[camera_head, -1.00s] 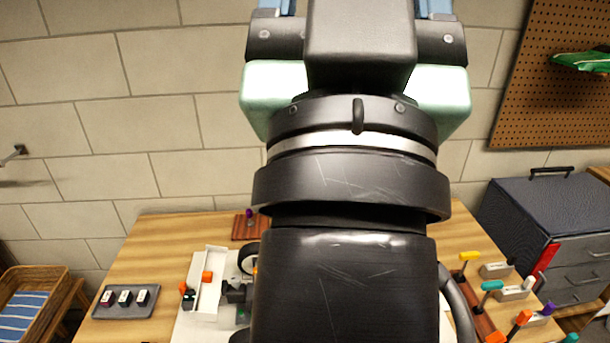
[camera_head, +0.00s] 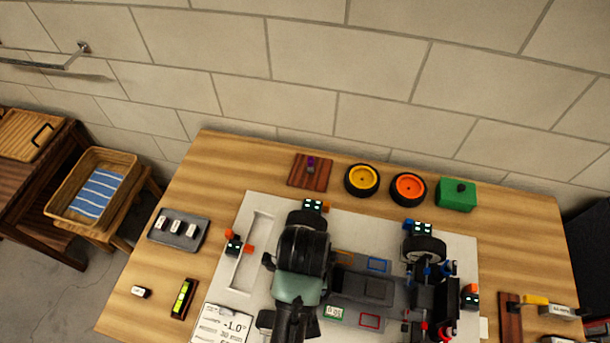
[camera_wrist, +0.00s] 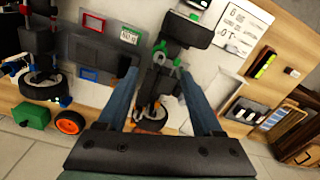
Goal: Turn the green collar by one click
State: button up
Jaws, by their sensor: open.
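The RC car (camera_head: 365,290) lies on a white mat on the bench, with its front left corner under my arm. In the wrist view, a small green part that looks like the green collar (camera_wrist: 177,72) shows on the dark suspension between my fingers. My gripper (camera_wrist: 158,75) is open, its two fingers on either side of that area with nothing clearly held. I cannot tell whether a finger touches the collar. In the head view, my arm covers the collar and my fingers are not clear.
Loose yellow (camera_head: 362,180) and orange (camera_head: 408,188) wheels and a green box (camera_head: 457,194) stand behind the car. A grey tray (camera_head: 179,231), a level (camera_head: 184,298) and a readout sheet (camera_head: 222,323) lie at left. A black tyre (camera_head: 425,249) is at the car's right.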

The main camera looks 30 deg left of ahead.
notch_tip(320, 180, down, 11)
jog(key=shift+f, duration=0.1)
dwell(0.3)
grip_shut()
